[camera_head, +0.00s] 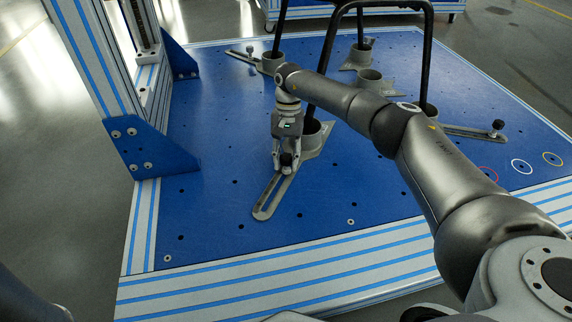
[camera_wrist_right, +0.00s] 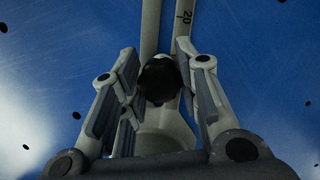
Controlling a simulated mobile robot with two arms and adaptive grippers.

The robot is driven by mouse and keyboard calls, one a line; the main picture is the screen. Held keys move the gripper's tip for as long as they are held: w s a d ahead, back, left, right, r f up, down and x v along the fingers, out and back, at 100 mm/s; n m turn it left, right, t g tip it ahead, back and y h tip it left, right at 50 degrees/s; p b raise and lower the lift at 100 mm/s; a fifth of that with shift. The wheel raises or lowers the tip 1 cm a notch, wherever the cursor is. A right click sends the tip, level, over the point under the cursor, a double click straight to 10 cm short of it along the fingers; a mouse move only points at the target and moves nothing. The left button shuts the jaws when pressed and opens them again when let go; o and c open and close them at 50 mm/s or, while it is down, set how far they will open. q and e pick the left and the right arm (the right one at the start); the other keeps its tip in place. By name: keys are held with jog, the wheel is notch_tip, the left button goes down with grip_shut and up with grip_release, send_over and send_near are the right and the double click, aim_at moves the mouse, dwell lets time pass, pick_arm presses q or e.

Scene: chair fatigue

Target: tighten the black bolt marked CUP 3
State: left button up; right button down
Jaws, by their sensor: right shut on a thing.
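My right gripper (camera_head: 286,165) points down over the slotted grey bracket of the nearest cup (camera_head: 312,137) on the blue platform. In the right wrist view a black bolt (camera_wrist_right: 158,80) sits between the two finger pads, above the slotted arm with a "20" mark (camera_wrist_right: 201,60). The gripper is shut on this bolt. The bolt is mostly hidden by the gripper in the head view. No CUP 3 label is readable in either view. My left gripper is not in view.
Other grey cups stand behind, including one at the back left (camera_head: 270,63) and one in the middle (camera_head: 369,80). Black chair legs (camera_head: 427,60) rise from the cups. A striped frame post (camera_head: 90,55) with a blue corner bracket (camera_head: 150,148) stands left. The platform's front is clear.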

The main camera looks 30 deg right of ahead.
jog(key=shift+r+m+p, duration=0.2)
jog(key=shift+m+p, duration=0.4)
jog(key=shift+m+t+y+p, duration=0.3)
jog(key=shift+m+p, duration=0.55)
jog(key=shift+m, duration=0.05)
jog(key=shift+f+m+p, duration=0.2)
jog(key=shift+m+p, duration=0.1)
jog(key=shift+m, duration=0.2)
jog(key=c, duration=1.1)
grip_release()
